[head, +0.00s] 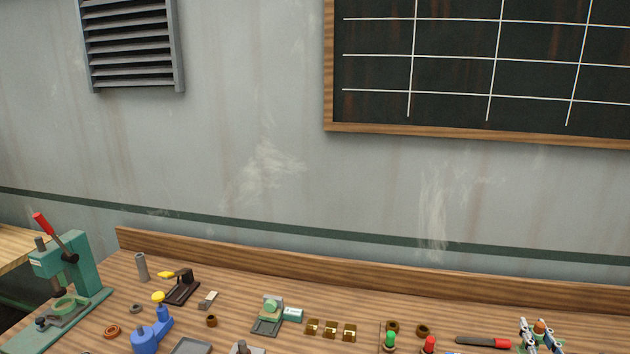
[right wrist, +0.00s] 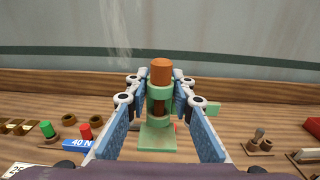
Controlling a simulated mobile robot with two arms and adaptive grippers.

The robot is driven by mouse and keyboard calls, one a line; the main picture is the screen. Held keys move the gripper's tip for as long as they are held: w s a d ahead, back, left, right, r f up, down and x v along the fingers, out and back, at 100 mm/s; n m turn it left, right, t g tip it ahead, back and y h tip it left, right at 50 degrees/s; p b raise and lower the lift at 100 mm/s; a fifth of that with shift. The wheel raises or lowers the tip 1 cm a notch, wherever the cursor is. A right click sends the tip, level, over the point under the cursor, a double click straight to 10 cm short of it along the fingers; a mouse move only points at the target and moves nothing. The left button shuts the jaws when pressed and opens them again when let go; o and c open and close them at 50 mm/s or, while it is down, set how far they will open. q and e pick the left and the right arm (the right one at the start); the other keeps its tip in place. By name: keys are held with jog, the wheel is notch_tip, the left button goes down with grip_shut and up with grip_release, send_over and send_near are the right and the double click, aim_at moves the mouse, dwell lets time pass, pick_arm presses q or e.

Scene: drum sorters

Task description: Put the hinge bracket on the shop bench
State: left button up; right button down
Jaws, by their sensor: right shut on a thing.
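My right gripper (head: 540,338) is at the bottom right of the head view, with its fingers up over the wooden shop bench (head: 220,262). In the right wrist view its blue-padded fingers (right wrist: 160,108) are shut around a green piece with rounded knuckles, a flat plate and an orange-copper pin, which looks like the hinge bracket (right wrist: 157,136). My left gripper is not in view.
A green press (head: 72,278) stands at the left, beside a blue part (head: 150,332). A green fixture (head: 268,318) and several brass pieces (head: 330,331) are mid-bench. Green and red buttons (head: 429,345) and a red-handled tool (head: 483,342) lie left of my gripper. The bench has a raised back edge.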

jog(key=shift+s+a+r, duration=0.45)
jog(key=shift+s+r, duration=0.3)
jog(key=shift+s, duration=0.05)
jog(key=shift+w+a+f, duration=0.15)
jog(key=shift+a+f, duration=0.35)
jog(key=shift+a, duration=0.05)
jog(key=s+a+r+n+y, duration=0.1)
jog(key=s+a+r+y, duration=0.1)
jog(key=s+a, duration=1)
jog(key=s+a+r+n+y, duration=0.1)
jog(key=s+a+r, duration=0.3)
jog(key=s+a, duration=0.9)
jog(key=a+y, duration=0.1)
jog(key=a, duration=0.4)
jog(key=shift+s+a+r+n, duration=0.15)
jog(key=shift+a+r+n, duration=0.15)
jog(key=shift+a, duration=0.1)
